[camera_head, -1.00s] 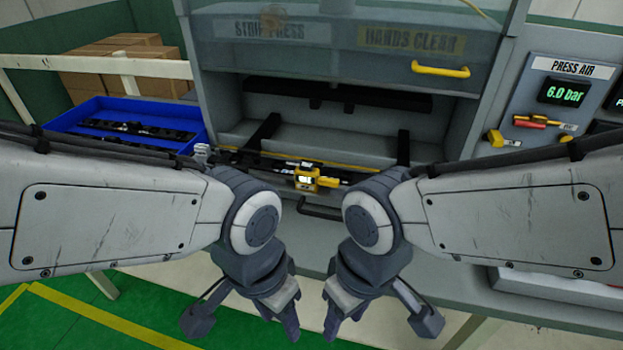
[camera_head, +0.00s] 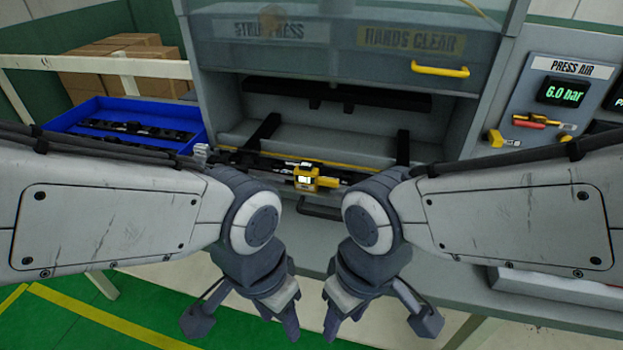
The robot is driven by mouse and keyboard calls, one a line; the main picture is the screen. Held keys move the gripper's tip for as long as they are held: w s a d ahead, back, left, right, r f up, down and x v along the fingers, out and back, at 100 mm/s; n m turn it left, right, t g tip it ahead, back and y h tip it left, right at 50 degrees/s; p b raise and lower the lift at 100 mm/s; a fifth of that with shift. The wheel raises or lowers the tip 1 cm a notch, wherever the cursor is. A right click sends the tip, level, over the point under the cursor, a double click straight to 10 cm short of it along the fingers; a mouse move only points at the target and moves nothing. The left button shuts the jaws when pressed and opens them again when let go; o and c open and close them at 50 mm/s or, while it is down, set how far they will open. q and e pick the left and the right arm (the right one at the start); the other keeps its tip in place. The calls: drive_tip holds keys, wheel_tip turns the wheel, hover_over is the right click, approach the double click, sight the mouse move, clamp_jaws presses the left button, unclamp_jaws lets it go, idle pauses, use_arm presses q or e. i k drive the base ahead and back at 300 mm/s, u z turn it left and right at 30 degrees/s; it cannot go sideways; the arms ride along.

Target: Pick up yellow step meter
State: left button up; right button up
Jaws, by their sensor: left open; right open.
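A yellow device with a small lit display (camera_head: 318,178), seemingly the step meter, sits on a dark strip (camera_head: 262,163) along the front of the press opening. My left gripper (camera_head: 281,308) hangs below and in front of it, open and empty, pointing down. My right gripper (camera_head: 341,308) hangs beside the left one, also open and empty. Both are apart from the yellow device. My forearms hide parts of the bench front and the ends of the strip.
The press has a raised glass guard with a yellow handle (camera_head: 440,70). A blue tray (camera_head: 62,122) with dark strips stands at left. Cardboard boxes stand behind the tray.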

sight(309, 182)
drive_tip(key=u, duration=0.5)
drive_tip(key=k, duration=0.6)
drive_tip(key=u, duration=0.65)
drive_tip(key=i, duration=1.25)
drive_tip(key=z, duration=1.25)
drive_tip(key=i, duration=0.45)
drive_tip(key=z, duration=0.4)
